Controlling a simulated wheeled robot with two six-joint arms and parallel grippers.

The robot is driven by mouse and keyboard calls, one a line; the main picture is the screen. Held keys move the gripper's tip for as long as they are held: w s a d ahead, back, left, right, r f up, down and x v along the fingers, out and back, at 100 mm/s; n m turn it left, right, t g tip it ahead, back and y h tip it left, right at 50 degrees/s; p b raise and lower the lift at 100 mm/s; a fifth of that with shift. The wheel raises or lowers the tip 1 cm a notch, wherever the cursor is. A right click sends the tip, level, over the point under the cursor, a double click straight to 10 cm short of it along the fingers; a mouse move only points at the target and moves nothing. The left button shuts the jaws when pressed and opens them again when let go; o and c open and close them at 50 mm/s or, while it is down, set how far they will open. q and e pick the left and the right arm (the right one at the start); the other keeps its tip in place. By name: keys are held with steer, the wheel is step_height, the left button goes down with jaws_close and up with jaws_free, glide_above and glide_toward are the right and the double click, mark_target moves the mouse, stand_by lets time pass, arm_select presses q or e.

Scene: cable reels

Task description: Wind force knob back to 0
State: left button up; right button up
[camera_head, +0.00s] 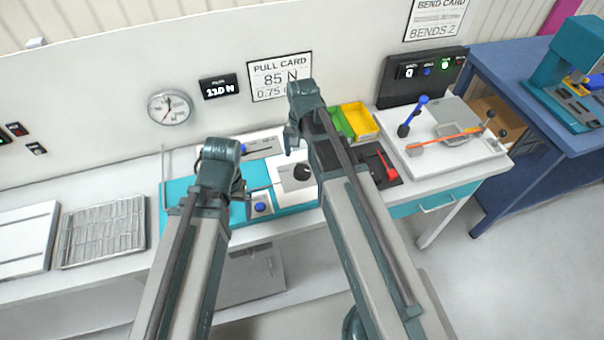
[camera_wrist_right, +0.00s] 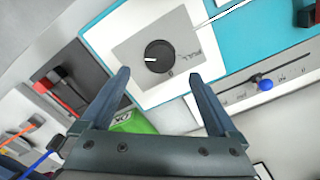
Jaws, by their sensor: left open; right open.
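The force knob (camera_wrist_right: 159,57) is a round black dial with a white pointer mark, on a grey plate of a white box, in the right wrist view. The pointer is toward the left of the dial and a 0 is printed at its lower edge. In the head view the knob (camera_head: 302,172) shows beside my right arm. My right gripper (camera_wrist_right: 164,82) is open, its fingers on either side of the knob in the picture and apart from it. In the head view my right gripper (camera_head: 292,150) is above the panel. My left gripper (camera_head: 248,192) is over the teal board, its fingers partly hidden.
A display (camera_head: 218,87) reads about 110 N. The pull card (camera_head: 280,77) reads 85 N. A dial gauge (camera_head: 170,107) is on the wall. A slider with a blue knob (camera_wrist_right: 265,84) lies near the dial. Green and yellow bins (camera_head: 358,121) and a bending board (camera_head: 470,150) stand right.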

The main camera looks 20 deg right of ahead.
mark_target(302, 169)
arm_select(q)
step_height(302, 169, down, 7)
steer(key=b, duration=0.6)
steer(key=shift+f, duration=0.15)
arm_select(e)
step_height(302, 169, down, 7)
steer(key=shift+f, duration=0.1)
steer(key=c, duration=1.4)
